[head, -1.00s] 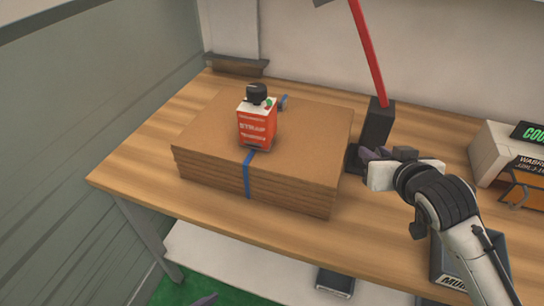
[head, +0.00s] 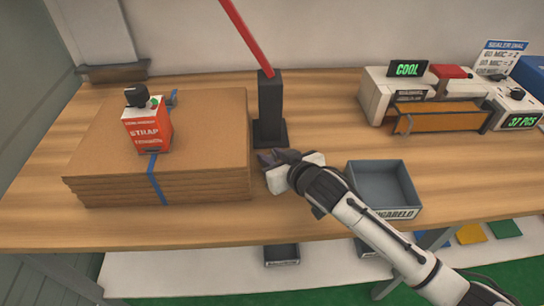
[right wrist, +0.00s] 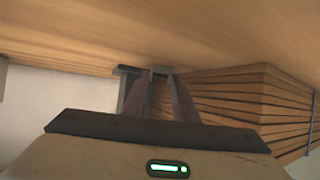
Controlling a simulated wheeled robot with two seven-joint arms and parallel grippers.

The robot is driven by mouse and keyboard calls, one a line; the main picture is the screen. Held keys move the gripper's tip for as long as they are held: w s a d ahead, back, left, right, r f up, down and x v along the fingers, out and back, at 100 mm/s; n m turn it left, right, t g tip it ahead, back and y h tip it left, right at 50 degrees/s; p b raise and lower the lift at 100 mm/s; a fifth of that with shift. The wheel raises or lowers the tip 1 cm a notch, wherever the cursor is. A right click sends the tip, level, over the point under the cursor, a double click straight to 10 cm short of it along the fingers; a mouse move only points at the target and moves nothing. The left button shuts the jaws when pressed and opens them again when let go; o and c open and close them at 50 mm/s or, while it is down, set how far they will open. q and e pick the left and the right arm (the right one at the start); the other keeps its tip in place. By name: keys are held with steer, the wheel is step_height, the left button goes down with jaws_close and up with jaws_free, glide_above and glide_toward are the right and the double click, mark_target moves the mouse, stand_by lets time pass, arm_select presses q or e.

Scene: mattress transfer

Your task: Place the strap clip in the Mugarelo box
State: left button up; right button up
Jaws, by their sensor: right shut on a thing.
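The Mugarelo box (head: 411,192) is an open grey box on the table, right of my right gripper; my arm covers part of its front label. It looks empty. My right gripper (head: 268,158) is low over the table, beside the foot of the black post. In the right wrist view the fingers (right wrist: 160,82) are shut on a small grey piece (right wrist: 160,71), seemingly the strap clip. The fingers hide most of it, and I cannot make it out in the head view. My left gripper is not in view.
A stack of brown boards (head: 210,135) with a blue strap (head: 157,180) and a red strap tensioner (head: 147,131) is at left. A black post (head: 270,105) with a red lever stands behind my gripper. A white sealer machine (head: 377,98) is at back right.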

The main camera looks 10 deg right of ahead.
steer(key=shift+f, duration=0.1)
steer(key=o, duration=0.6)
steer(key=shift+f, duration=0.1)
steer(key=o, duration=0.4)
steer(key=shift+o, duration=0.2)
